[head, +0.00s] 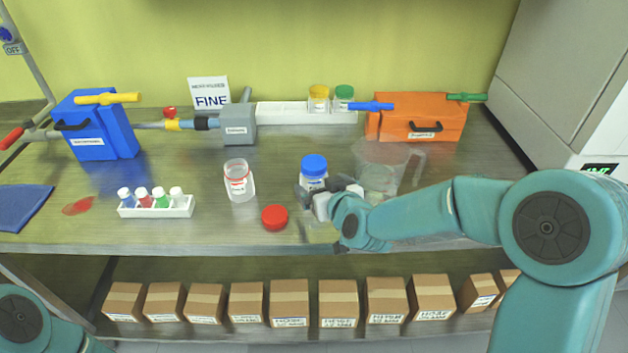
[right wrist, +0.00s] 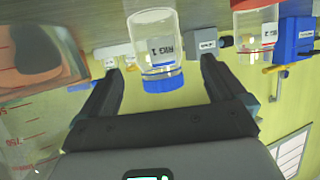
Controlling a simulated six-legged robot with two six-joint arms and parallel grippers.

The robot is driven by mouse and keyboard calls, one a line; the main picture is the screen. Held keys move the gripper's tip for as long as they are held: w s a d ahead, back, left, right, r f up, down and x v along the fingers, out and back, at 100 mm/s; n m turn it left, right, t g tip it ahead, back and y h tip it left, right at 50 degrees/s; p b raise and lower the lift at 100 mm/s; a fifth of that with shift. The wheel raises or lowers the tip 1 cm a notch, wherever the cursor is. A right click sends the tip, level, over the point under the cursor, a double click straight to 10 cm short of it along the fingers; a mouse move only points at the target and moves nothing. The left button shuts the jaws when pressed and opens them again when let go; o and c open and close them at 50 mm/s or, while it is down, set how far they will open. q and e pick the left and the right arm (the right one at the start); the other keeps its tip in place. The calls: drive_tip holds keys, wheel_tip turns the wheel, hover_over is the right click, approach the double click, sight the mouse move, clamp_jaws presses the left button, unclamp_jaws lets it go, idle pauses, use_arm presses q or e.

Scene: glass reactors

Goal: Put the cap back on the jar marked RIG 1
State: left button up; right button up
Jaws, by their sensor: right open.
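A clear jar labelled RIG 1 (right wrist: 155,45) stands on the bench with a blue cap (head: 313,164) on its top; I cannot tell how tight the cap is. The jar appears upside down in the right wrist view. My right gripper (head: 327,192) is open, its fingers to either side of the jar in the wrist view; I cannot tell whether they touch it. An open jar with a red neck ring (head: 239,181) stands to the left. A red cap (head: 275,217) lies on the bench in front, between the two jars. My left gripper is out of view.
A clear beaker (head: 388,168) stands close to the right of my right gripper. A white vial rack (head: 156,208) and a red spill (head: 78,206) are at left. A blue box (head: 100,140), grey box (head: 238,124), white rack (head: 285,114) and orange box (head: 415,124) stand behind.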

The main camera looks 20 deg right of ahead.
sight(318, 182)
drive_tip(key=shift+s+r, duration=0.1)
drive_tip(key=p+x, duration=0.1)
drive_tip(key=x, duration=0.4)
drive_tip(key=shift+d, duration=0.15)
drive_tip(key=c, duration=1.2)
